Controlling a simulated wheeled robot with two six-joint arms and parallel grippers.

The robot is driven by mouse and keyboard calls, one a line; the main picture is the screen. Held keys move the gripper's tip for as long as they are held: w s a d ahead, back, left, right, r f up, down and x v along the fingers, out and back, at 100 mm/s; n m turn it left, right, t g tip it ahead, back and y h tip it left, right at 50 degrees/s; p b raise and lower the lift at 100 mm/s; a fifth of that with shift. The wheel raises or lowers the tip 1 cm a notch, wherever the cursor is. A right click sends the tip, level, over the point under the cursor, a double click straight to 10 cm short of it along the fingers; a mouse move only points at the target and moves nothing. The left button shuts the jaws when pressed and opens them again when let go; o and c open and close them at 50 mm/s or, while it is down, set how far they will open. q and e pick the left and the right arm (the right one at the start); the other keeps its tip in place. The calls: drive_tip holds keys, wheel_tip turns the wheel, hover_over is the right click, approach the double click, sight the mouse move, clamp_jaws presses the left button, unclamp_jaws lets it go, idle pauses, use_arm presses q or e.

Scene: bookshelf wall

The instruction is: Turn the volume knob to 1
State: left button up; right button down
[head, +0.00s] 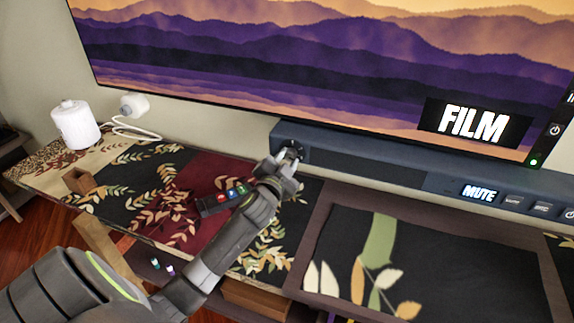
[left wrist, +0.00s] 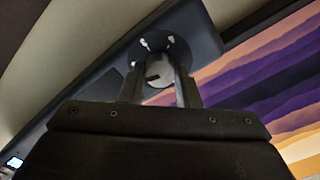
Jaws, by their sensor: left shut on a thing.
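The dark soundbar (head: 380,168) stands below the television, with a small lit display reading "MUTE" (head: 479,194). The volume knob (head: 291,147) is at its left end, mostly hidden in the head view by my left gripper (head: 288,160). In the left wrist view the grey round knob (left wrist: 158,73) has a dark mark on its face and sits on a dark dial with a few white marks (left wrist: 165,43). My left gripper is shut on the knob, one finger on each side. The numbers on the dial are too small to read. My right gripper is not in view.
The television (head: 300,60) hangs just above the soundbar and shows a "FILM" label. A remote (head: 222,200) with coloured buttons lies on the leaf-patterned cabinet top under my left arm. A white cylinder (head: 75,125) and a small wooden block (head: 78,181) stand at the left.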

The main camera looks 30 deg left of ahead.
use_arm(q)
drive_tip(key=shift+f+n+b, duration=0.2)
drive_tip(key=shift+n+b, duration=0.15)
drive_tip(key=shift+n, duration=0.65)
drive_tip(key=n+b, duration=0.1)
drive_tip(key=n, duration=0.1)
drive_tip(key=shift+n, duration=0.3)
drive_tip(key=n+b, duration=0.1)
drive_tip(key=n, duration=0.2)
drive_tip(key=shift+n, duration=0.6)
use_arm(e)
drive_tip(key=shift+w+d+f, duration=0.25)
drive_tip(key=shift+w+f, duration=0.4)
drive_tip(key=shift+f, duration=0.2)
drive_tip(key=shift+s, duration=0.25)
use_arm(q)
drive_tip(key=o, duration=0.9)
drive_tip(key=shift+o, duration=0.4)
drive_tip(key=shift+r, duration=0.1)
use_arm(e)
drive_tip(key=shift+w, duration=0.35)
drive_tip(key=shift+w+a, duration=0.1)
